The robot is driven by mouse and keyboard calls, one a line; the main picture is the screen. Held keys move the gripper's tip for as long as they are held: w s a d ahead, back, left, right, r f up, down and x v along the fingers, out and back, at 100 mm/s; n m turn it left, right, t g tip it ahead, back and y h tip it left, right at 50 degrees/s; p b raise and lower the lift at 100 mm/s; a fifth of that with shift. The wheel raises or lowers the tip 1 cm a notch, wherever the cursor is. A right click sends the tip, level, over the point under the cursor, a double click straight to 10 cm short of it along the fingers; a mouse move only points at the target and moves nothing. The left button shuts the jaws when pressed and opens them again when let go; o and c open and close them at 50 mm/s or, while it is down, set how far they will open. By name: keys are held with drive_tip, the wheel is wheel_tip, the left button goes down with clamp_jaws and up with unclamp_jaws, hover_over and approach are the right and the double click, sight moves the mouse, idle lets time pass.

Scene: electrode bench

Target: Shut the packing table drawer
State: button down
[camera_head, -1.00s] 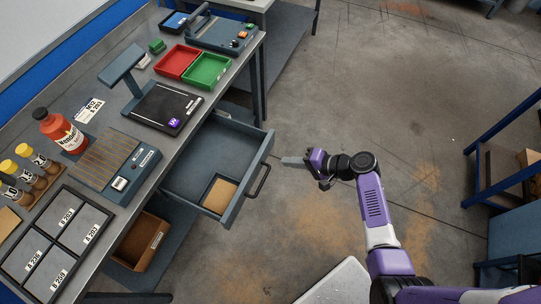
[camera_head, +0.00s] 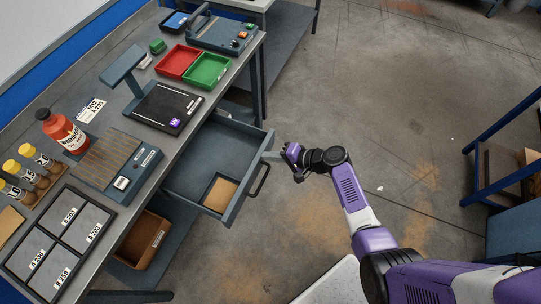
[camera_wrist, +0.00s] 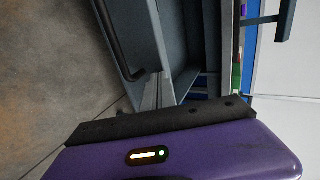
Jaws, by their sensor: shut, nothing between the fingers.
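The packing table drawer (camera_head: 232,209) is pulled out from under the table (camera_head: 181,141). It holds a small tan-bottomed compartment in its front corner. A dark bar handle (camera_head: 262,181) is on its front. My gripper (camera_head: 272,157) is shut and empty, at the upper part of the drawer front, above the handle in the picture. I cannot tell whether the fingertips touch the front. In the wrist view the drawer front and handle (camera_wrist: 120,45) show close ahead of the gripper body, and the shut fingers (camera_wrist: 158,95) point toward the drawer front.
The tabletop carries a red tray (camera_head: 178,62), a green tray (camera_head: 206,71), a black scale (camera_head: 167,107) and an orange bottle (camera_head: 62,132). A brown bin (camera_head: 142,240) sits under the table. The floor (camera_head: 380,100) right of the drawer is clear.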

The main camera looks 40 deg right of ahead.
drive_tip(key=w+a+b, duration=0.3)
drive_tip(key=w, duration=0.3)
drive_tip(key=w+a+b, duration=0.3)
drive_tip(key=w+a, duration=0.1)
drive_tip(key=w, duration=0.3)
drive_tip(key=w+a+b, duration=0.4)
drive_tip(key=w, duration=0.2)
drive_tip(key=shift+w+a+f, duration=0.1)
drive_tip(key=shift+w+f, duration=0.05)
drive_tip(key=shift+w, duration=0.15)
drive_tip(key=shift+w+a, duration=0.2)
drive_tip(key=shift+w, duration=0.05)
drive_tip(key=shift+w+a+r+b, duration=0.15)
drive_tip(key=shift+w+r+b, duration=0.05)
drive_tip(key=shift+r+b, duration=0.15)
drive_tip(key=shift+w, duration=0.1)
